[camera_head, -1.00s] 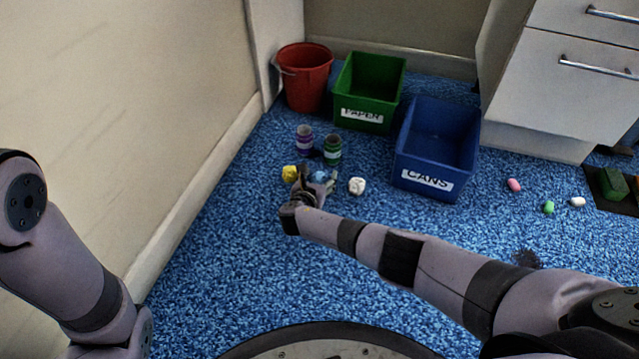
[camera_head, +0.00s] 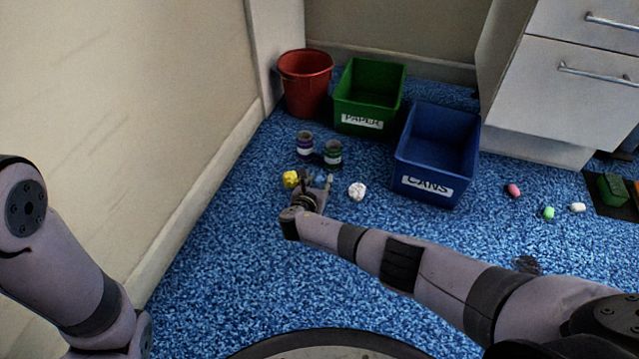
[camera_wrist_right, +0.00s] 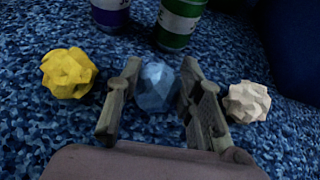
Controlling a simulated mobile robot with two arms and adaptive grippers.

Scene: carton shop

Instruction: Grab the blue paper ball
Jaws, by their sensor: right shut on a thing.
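The blue paper ball (camera_wrist_right: 155,88) sits between the two fingers of my right gripper (camera_wrist_right: 158,92) in the right wrist view, low at the carpet. The right gripper is shut on it. In the head view the gripper (camera_head: 318,184) covers much of the blue ball (camera_head: 319,178). A yellow paper ball (camera_wrist_right: 69,73) lies just left of the gripper and a white paper ball (camera_wrist_right: 247,101) just right of it. My left gripper is out of view; only part of the left arm shows.
A purple can (camera_head: 304,144) and a green can (camera_head: 333,153) stand just behind the balls. Behind are a red bucket (camera_head: 305,84), a green PAPER bin (camera_head: 361,122) and a blue CANS bin (camera_head: 423,187).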

